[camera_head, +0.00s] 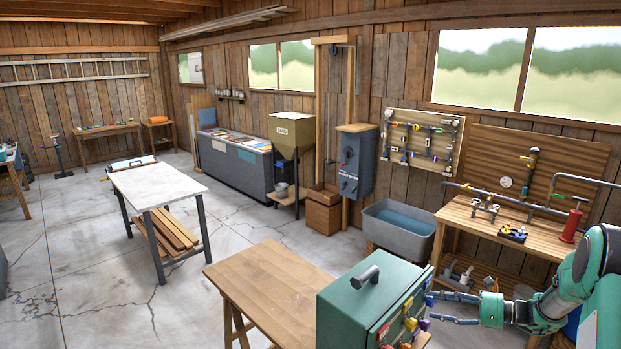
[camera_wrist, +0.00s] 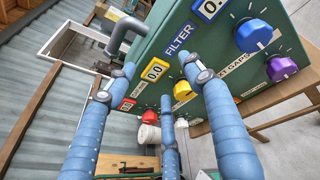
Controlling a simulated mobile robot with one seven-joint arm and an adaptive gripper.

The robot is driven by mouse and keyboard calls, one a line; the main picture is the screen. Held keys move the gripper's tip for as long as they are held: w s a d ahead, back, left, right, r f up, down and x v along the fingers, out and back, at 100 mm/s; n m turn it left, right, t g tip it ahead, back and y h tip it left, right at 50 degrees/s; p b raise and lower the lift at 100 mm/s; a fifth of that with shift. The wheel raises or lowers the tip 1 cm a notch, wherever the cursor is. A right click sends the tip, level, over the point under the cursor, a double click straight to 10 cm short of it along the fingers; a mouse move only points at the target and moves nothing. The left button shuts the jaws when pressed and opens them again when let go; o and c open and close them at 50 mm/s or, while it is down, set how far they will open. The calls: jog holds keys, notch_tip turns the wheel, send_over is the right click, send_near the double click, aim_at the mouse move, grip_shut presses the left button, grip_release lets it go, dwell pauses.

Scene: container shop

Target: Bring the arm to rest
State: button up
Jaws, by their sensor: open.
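My gripper (camera_head: 432,307) is at the lower right of the head view, beside the knob side of a green box (camera_head: 352,298). Its fingers are spread and nothing is between them. In the wrist view my gripper (camera_wrist: 160,80) shows blue-sleeved fingers pointing towards the panel of the green box (camera_wrist: 216,54). The panel carries a blue knob (camera_wrist: 253,35), a yellow knob (camera_wrist: 182,91), a purple knob (camera_wrist: 282,69) and a red knob (camera_wrist: 148,117). Some fingertips overlap the panel in view; I cannot tell whether they touch it.
The box stands on a wooden table (camera_head: 262,290). A workbench (camera_head: 470,215) with pipes and a red cylinder (camera_head: 571,226) is close behind my arm. A grey tub (camera_head: 398,229) stands left of it. A white-topped table (camera_head: 155,185) is farther left, with open floor around it.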

jog(key=s+a+r+n+g+h+b, duration=0.1)
jog(key=s+a+r+n+g+h, duration=0.2)
jog(key=s+a+r+n, duration=0.5)
jog(key=s+a+r+n+g+h+b, duration=0.1)
jog(key=s+a+r+n+g+h, duration=0.2)
jog(key=s+a+r, duration=0.5)
jog(key=s+a+r+n+t+h+b, duration=0.1)
jog(key=s+a+n+t+h, duration=0.1)
jog(key=s+n, duration=0.6)
jog(key=s+a+r+n+t+h+b, duration=0.1)
jog(key=s+n+h, duration=0.4)
jog(key=s, duration=1.5)
jog(key=shift+s+a+n+t+b, duration=0.15)
jog(key=shift+a+n+t+b, duration=0.4)
jog(key=shift+n, duration=1.15)
jog(key=shift+a+r, duration=0.1)
jog(key=shift+a, duration=0.15)
